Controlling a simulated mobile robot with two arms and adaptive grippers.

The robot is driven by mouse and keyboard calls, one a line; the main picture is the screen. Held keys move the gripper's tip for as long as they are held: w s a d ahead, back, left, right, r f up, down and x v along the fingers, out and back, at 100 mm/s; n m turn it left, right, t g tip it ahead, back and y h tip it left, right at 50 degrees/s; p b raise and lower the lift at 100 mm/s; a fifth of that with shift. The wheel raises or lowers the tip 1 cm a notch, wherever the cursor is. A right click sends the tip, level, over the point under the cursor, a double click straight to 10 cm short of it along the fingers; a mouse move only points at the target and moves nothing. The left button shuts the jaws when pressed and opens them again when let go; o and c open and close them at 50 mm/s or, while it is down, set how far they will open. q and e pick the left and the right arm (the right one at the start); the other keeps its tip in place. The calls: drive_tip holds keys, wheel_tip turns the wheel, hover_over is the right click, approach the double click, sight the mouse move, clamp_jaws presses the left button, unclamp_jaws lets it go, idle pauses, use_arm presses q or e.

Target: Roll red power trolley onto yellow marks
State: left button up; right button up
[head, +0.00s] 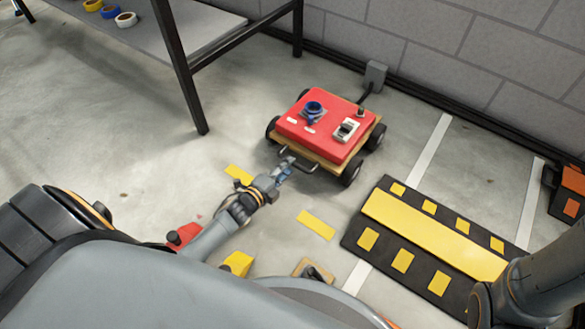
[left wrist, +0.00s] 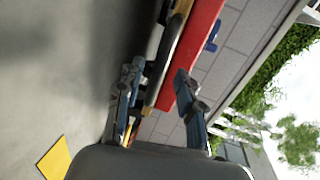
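The red power trolley (head: 325,128) stands on four black wheels near the wall, with a blue socket and a switch on top. Its dark front handle (head: 300,163) points toward me. Two yellow floor marks, a left one (head: 239,174) and a right one (head: 316,224), lie in front of it. My left gripper (head: 283,172) is at the handle's left end. In the left wrist view my left gripper (left wrist: 158,72) has its fingers apart, with the handle bar (left wrist: 155,95) between them and the red body (left wrist: 196,50) beyond. My right gripper is out of view.
A grey table (head: 190,35) with tape rolls stands at the upper left; its leg (head: 187,90) is left of the trolley. A black and yellow ramp (head: 430,235) lies at the right. A grey wall box (head: 376,75) is behind the trolley, with a cable below.

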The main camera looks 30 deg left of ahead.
use_arm(q)
drive_tip(key=shift+b+x, duration=0.65)
drive_tip(key=shift+x, duration=1.15)
clamp_jaws()
